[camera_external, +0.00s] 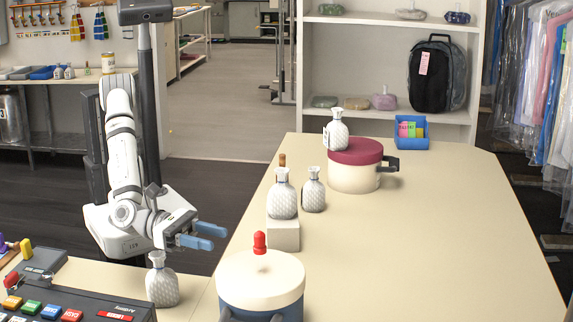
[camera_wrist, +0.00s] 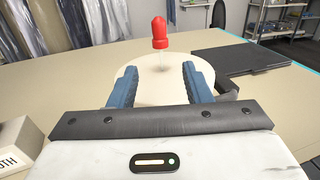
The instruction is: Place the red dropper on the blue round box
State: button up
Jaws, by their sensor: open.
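The red dropper (camera_external: 260,243) has a red rubber bulb and a clear tube, and it stands upright on the cream lid of a round box with a blue body (camera_external: 258,299). In the wrist view the dropper (camera_wrist: 159,34) is upright over the cream lid (camera_wrist: 150,92), beyond the fingertips. My gripper (camera_external: 212,237) is open and empty, to the left of the dropper. In the wrist view my gripper (camera_wrist: 160,68) has its two blue fingers spread with the dropper centred ahead between them. The box's lower part is hidden in the wrist view.
A patterned bottle (camera_external: 162,282) stands left of the box. A white block (camera_external: 283,234) carries another bottle (camera_external: 282,194) behind it, beside a third (camera_external: 314,190). A red-lidded round box (camera_external: 353,176) stands farther back. The table's right side is clear.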

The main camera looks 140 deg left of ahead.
jog(key=s+d+r+m+g+h, duration=0.25)
jog(key=s+m+h, duration=0.95)
jog(key=m, duration=1.1)
jog(key=s+a+f+m+g, duration=0.2)
jog(key=s+m, duration=0.4)
jog(key=s, duration=0.5)
jog(key=s+a+f+m+g+y, duration=0.1)
jog(key=s+a+f+m+g, duration=0.2)
jog(key=s+m, duration=0.4)
jog(key=s+a+f+m+g+y, duration=0.1)
jog(key=s+m+g, duration=0.4)
jog(key=s, duration=0.9)
notch_tip(320, 180, down, 3)
jog(key=shift+s+a+r+m, duration=0.2)
jog(key=shift+s+a+m, duration=0.1)
jog(key=shift+a+m, duration=0.5)
